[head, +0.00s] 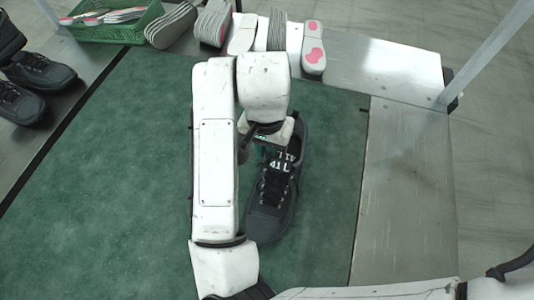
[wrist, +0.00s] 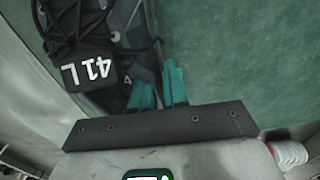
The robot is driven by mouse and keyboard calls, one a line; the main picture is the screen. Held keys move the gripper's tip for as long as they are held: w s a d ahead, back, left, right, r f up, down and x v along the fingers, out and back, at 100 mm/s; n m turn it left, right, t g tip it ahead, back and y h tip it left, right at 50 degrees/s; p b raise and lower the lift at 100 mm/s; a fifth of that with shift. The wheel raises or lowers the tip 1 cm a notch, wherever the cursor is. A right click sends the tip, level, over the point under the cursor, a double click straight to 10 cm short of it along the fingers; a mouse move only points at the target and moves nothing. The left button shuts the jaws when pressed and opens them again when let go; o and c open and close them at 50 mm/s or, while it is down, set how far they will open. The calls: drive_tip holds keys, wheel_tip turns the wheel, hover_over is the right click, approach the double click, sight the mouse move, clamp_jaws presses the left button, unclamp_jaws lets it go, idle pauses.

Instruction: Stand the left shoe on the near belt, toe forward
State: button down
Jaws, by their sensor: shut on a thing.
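The left shoe (head: 264,222) is dark grey with black laces, and its tongue tag reads 41 L. In the head view it is on or just above the green belt (head: 120,165), sole down, toe end toward the bottom of the picture and opening toward the top. Whether the sole touches the belt I cannot tell. My gripper (wrist: 158,86) has teal fingers shut on the shoe's collar edge beside the tag; the shoe (wrist: 118,28) fills the upper left of the wrist view.
Several grey and white soles and insoles (head: 313,48) lie along a metal ledge (head: 385,65) at the back. A green crate (head: 125,32) is at the back left. Dark shoes (head: 38,70) stand at the far left. The belt's left part is clear; a metal post (head: 490,45) rises at right.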

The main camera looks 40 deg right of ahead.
drive_tip(key=shift+f, duration=1.4)
drive_tip(key=shift+f, duration=0.1)
drive_tip(key=shift+f+b, duration=0.1)
drive_tip(key=shift+b, duration=0.2)
drive_tip(key=c, duration=1.1)
unclamp_jaws()
drive_tip(key=shift+c, duration=0.2)
wheel_tip(320, 180, up, 12)
drive_tip(key=p, duration=0.3)
drive_tip(key=shift+r, duration=0.25)
